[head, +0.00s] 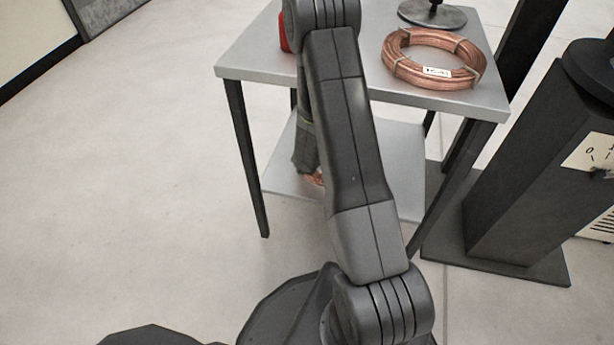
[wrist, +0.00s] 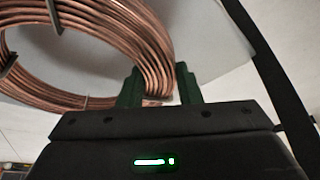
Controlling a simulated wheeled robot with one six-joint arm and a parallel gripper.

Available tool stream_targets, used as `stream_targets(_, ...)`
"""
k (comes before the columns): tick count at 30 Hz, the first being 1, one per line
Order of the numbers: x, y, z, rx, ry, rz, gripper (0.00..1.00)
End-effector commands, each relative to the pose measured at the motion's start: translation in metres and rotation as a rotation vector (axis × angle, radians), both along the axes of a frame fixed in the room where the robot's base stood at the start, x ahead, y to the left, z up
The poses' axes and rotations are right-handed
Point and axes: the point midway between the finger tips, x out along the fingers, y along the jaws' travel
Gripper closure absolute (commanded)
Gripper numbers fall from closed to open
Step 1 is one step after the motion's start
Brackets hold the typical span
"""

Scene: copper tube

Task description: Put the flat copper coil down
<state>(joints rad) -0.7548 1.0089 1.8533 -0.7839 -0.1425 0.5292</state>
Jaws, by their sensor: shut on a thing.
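In the wrist view, my gripper (wrist: 158,82) has its two green fingers on either side of the rim of a copper coil (wrist: 118,35), shut on it. The coil is wound from several turns, with dark ties, and runs out of the top left of the picture. In the head view, only a small copper piece (head: 314,179) of it shows beside my arm, at the lower shelf (head: 278,178) of the grey table. My arm hides the rest of the coil and the fingertips. I cannot tell whether the coil touches the shelf.
Another copper coil (head: 435,58) with a white label lies on the tabletop (head: 258,62), near a dark round stand (head: 432,15). A red object (head: 285,33) is partly hidden by my arm. Table legs flank the shelf. A dark pedestal (head: 530,190) stands right; floor is clear left.

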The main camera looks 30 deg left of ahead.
Motion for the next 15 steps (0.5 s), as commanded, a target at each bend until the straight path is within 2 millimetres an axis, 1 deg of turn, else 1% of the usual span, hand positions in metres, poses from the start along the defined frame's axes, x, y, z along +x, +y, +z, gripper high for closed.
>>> stream_targets(9, 0.0, 0.001, -0.033, 0.002, -0.001, 0.0, 1.0)
stream_targets(15, 0.0, 0.001, -0.034, 0.002, -0.001, 0.0, 1.0)
